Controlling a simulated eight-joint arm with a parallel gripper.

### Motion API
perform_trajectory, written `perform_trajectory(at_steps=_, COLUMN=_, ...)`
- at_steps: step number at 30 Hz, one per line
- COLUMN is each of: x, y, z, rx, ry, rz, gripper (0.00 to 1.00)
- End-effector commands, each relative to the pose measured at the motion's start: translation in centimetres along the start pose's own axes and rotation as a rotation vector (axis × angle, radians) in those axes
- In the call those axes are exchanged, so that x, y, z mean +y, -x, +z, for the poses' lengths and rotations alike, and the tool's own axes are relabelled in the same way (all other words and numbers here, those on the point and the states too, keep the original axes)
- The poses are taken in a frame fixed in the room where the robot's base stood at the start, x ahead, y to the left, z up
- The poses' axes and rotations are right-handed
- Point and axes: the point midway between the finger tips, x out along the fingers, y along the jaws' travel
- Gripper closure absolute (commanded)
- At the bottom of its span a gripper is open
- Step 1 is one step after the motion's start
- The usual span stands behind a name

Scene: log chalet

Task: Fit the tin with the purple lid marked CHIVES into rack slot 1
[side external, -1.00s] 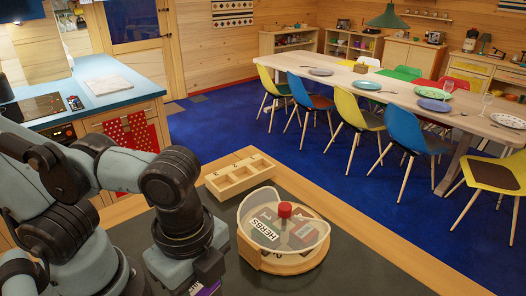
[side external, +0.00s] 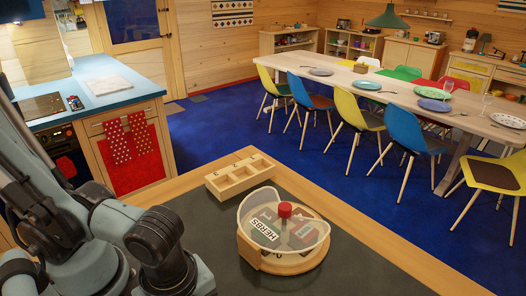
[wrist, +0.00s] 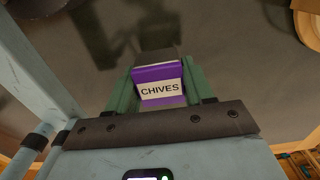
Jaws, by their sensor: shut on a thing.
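The tin with the purple lid marked CHIVES (wrist: 160,88) shows in the wrist view between the two green fingers of my gripper (wrist: 161,92). My gripper is shut on it, and dark countertop shows behind it. The gripper and tin are out of sight in the side view, where my arm reaches down to the lower left. The wooden rack (side external: 240,179) lies on the counter in the side view, with several open slots that look empty. The slot marks are too small to read surely. The rack is to the right of my arm and apart from it.
A round wooden carousel (side external: 283,262) with a clear guard, a red knob and a HERBS label stands in front of the rack, to its right. Dark counter (side external: 365,270) is clear to the carousel's right. A dining table and chairs stand farther back.

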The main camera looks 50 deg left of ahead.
Motion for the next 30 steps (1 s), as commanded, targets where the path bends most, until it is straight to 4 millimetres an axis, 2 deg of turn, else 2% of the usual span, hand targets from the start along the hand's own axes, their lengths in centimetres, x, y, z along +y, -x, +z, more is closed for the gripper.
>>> perform_trajectory(at_steps=15, x=0.0, y=-3.3, z=0.0, rx=0.0, ry=0.0, rz=0.0, gripper=0.79)
perform_trajectory(at_steps=30, x=0.0, y=-3.8, z=0.1, rx=0.0, ry=0.0, rz=0.0, gripper=0.79)
